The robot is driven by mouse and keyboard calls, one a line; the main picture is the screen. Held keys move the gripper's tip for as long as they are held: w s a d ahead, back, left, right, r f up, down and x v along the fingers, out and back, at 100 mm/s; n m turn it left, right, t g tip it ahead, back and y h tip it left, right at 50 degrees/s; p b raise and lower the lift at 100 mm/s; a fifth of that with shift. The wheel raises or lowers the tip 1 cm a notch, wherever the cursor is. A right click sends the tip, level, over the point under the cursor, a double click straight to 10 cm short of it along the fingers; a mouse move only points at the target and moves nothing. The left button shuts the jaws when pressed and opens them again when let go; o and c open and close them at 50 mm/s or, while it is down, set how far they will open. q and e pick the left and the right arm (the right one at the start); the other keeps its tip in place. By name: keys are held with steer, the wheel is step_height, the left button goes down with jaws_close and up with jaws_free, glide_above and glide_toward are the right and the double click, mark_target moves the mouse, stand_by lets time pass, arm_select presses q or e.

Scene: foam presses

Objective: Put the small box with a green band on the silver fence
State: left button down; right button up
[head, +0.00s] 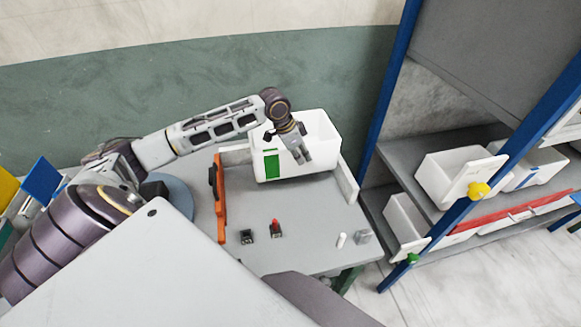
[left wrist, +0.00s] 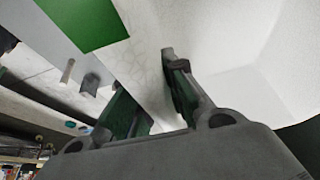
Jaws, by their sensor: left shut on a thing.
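The white open-topped box with a green band (head: 292,172) is at the far side of the grey table in the head view. Its green band (head: 271,164) faces the front and also shows in the left wrist view (left wrist: 85,20). My left gripper (head: 304,156) comes down over the box's front wall, and its fingers (left wrist: 150,95) are shut on that wall, one on each side. The silver fence shows as a grey strip (head: 347,182) right of the box and a piece left of it (head: 235,157). I cannot tell whether the box rests on anything. My right gripper is out of view.
An orange fence (head: 221,205) with dark handles runs along the table's left. A black part (head: 247,237), a red-topped part (head: 276,229), a white cylinder (head: 341,240) and a grey block (head: 363,237) stand near the front. A blue-framed rack (head: 410,160) with white bins is at right.

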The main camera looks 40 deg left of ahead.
mark_target(300, 171)
arm_select(q)
steer(key=shift+f, duration=2.2)
steer(key=shift+f+p, duration=0.4)
steer(key=shift+f, duration=2.1)
steer(key=c, duration=1.5)
jaws_free()
steer(key=shift+o, duration=0.2)
steer(key=shift+s+r, duration=0.1)
steer(key=shift+r, duration=0.05)
steer(key=shift+v, duration=5.9)
